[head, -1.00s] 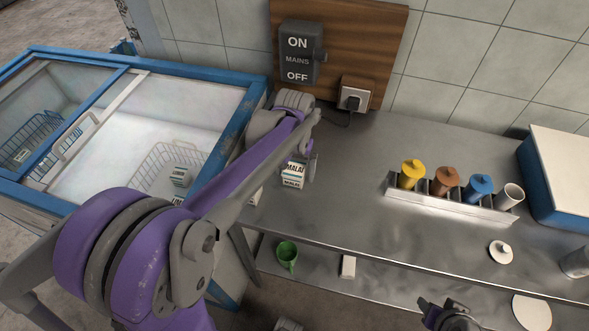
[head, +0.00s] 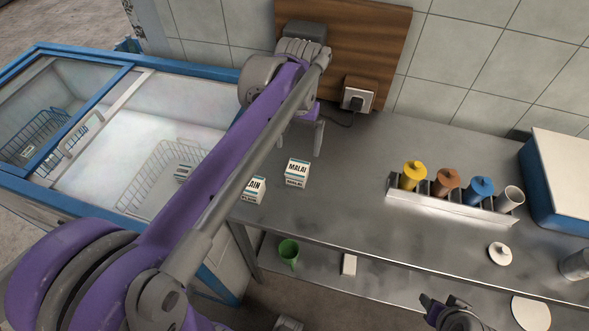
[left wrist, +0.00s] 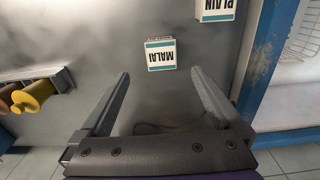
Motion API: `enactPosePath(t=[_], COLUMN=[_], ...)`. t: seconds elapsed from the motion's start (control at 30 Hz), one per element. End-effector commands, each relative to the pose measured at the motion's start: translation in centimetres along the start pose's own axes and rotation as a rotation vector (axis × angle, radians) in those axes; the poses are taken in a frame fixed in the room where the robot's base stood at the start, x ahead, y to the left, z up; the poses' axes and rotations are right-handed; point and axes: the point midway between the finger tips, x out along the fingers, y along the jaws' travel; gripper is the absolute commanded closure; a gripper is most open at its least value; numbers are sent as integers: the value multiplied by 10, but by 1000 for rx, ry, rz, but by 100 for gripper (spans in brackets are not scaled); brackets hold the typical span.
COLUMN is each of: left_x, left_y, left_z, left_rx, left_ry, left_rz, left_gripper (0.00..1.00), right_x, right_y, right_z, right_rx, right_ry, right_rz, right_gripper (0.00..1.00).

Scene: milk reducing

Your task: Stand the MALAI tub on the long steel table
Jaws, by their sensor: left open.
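The MALAI tub (head: 297,173), a small white carton with a blue band, stands on the long steel table (head: 350,190) near its left end. It also shows in the left wrist view (left wrist: 160,55), beyond the fingertips and apart from them. My left gripper (head: 312,135) is above the table, behind the tub in the head view. Its two fingers (left wrist: 160,78) are spread wide with nothing between them. My right gripper (head: 450,312) shows only in part at the bottom of the head view; its fingers are not clear.
A PLAIN tub (head: 254,189) stands just left of the MALAI tub. A rack (head: 450,203) with coloured canisters is to the right. The blue-framed freezer (head: 225,150) adjoins the left. A green mug (head: 288,252) sits on the lower shelf. The table between tub and rack is clear.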

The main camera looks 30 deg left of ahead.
Motion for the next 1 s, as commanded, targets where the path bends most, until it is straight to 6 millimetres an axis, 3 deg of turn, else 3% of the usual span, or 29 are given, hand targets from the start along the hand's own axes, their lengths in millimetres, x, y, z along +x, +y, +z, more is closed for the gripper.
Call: enactPosePath(t=[0.17, 0.3, 0.5, 0.67, 0.93, 1.0], left_x=[20, 50, 92, 110, 112, 112], left_y=[13, 21, 27, 28, 28, 28], left_z=[47, 95, 147, 164, 166, 166], left_rx=[62, 126, 196, 220, 224, 223], left_ry=[112, 239, 383, 437, 446, 445], left_rz=[11, 24, 44, 52, 53, 53], left_gripper=[0, 0, 0, 0, 0, 11], right_x=[0, 0, 0, 0, 0, 0], right_y=[0, 0, 0, 0, 0, 0], right_z=[0, 0, 0, 0, 0, 0], right_rx=[0, 0, 0, 0, 0, 0], right_ry=[0, 0, 0, 0, 0, 0], right_rz=[0, 0, 0, 0, 0, 0], right_gripper=[52, 52, 52, 52, 52, 52])
